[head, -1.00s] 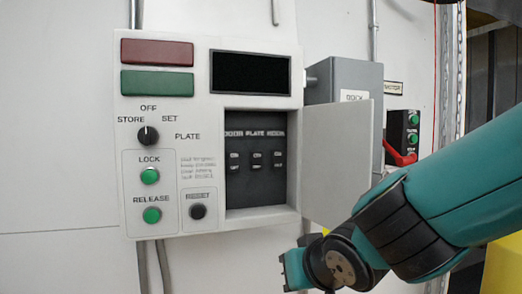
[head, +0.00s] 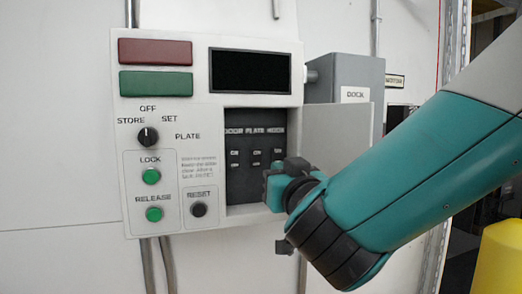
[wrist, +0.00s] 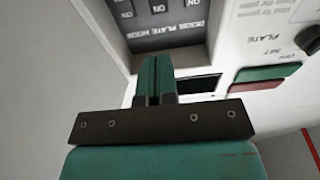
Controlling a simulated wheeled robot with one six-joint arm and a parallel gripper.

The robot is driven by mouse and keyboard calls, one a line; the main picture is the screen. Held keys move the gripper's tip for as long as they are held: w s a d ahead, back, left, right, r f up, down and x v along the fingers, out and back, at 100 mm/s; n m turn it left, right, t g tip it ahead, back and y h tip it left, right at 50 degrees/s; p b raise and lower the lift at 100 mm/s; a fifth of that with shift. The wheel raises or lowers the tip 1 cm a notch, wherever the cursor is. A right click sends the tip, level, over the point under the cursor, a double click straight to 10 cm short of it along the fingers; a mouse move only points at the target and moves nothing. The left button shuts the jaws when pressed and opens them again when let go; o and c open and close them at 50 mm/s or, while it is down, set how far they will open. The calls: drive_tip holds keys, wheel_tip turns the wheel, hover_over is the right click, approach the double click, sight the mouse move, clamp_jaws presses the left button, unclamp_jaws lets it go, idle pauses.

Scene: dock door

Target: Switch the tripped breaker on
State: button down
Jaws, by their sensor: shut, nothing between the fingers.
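The control box (head: 170,225) on the wall has an open recess (head: 240,193) with a dark breaker panel labelled DOOR, PLATE and what looks like HOOK. Three small breakers sit in a row: the door breaker (head: 234,160), the plate breaker (head: 256,160) and the right one (head: 278,160). Which is tripped is too small to tell. My gripper (head: 274,186) is shut and empty at the recess's lower right, covering the area below the right breaker. In the wrist view, its closed fingers (wrist: 153,78) point toward the recess, seen upside down; contact cannot be told.
The open cover door (head: 340,140) stands out to the right of the recess, close to my arm. A grey box (head: 345,75) marked DOCK is behind it. Knob (head: 148,137), green lock (head: 151,176) and release (head: 153,214) buttons, and black reset button (head: 198,210) are left.

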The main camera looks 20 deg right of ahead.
sight(257, 151)
drive_tip(key=w+p, duration=0.2)
drive_tip(key=w, duration=0.1)
drive_tip(key=w+r+p, duration=0.1)
drive_tip(key=w+p, duration=0.2)
drive_tip(key=w, duration=0.1)
drive_tip(key=w+r+p, duration=0.1)
drive_tip(key=w+p, duration=0.2)
drive_tip(key=shift+w+d, duration=0.1)
drive_tip(key=shift+w, duration=0.3)
drive_tip(key=shift+w+f+p, duration=0.15)
drive_tip(key=shift+w+p, duration=0.5)
drive_tip(key=shift+w, duration=0.05)
